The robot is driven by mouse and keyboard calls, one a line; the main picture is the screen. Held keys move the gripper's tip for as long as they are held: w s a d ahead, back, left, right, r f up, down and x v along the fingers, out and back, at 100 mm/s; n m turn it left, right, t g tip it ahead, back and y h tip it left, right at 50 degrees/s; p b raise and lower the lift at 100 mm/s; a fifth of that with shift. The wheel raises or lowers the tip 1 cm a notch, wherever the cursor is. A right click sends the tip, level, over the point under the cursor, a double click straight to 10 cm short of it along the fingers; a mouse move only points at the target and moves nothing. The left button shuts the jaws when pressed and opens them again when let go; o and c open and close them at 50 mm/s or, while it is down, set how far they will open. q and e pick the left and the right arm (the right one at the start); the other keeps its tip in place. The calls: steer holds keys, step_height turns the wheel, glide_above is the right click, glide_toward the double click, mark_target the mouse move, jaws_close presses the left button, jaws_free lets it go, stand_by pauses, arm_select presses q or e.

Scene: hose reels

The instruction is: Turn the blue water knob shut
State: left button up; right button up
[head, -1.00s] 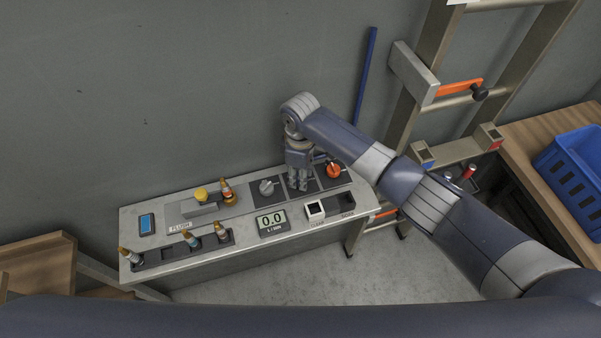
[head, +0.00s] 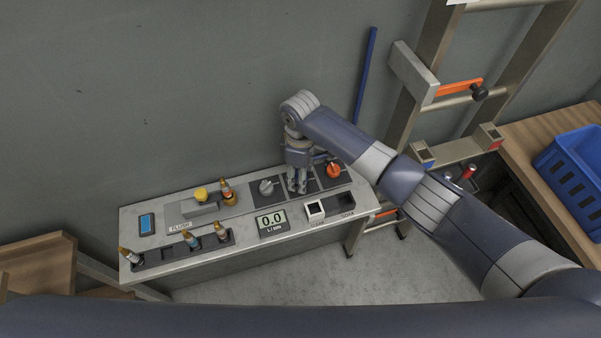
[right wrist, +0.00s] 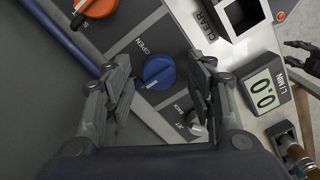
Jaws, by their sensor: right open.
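The blue water knob (right wrist: 159,71) sits on a dark panel square of the bench, beside an OPEN label. A small light mark shows at its lower-left rim in the right wrist view. My right gripper (right wrist: 163,88) is open, pointing down, with one finger on each side of the knob; I cannot tell if either finger touches it. In the head view my right gripper (head: 297,188) hides the knob. What looks like my left gripper (right wrist: 292,54) shows at the right edge of the right wrist view, fingers apart, empty, away from the knob.
A grey knob (head: 267,187) and an orange knob (head: 333,169) flank the right gripper closely. The display (head: 271,222) reads 0.0 L/MIN. Several nozzles (head: 192,240) stand at left. A blue pole (head: 365,80) leans behind.

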step_height(320, 180, up, 12)
steer(key=shift+f, duration=0.15)
stand_by(0.6)
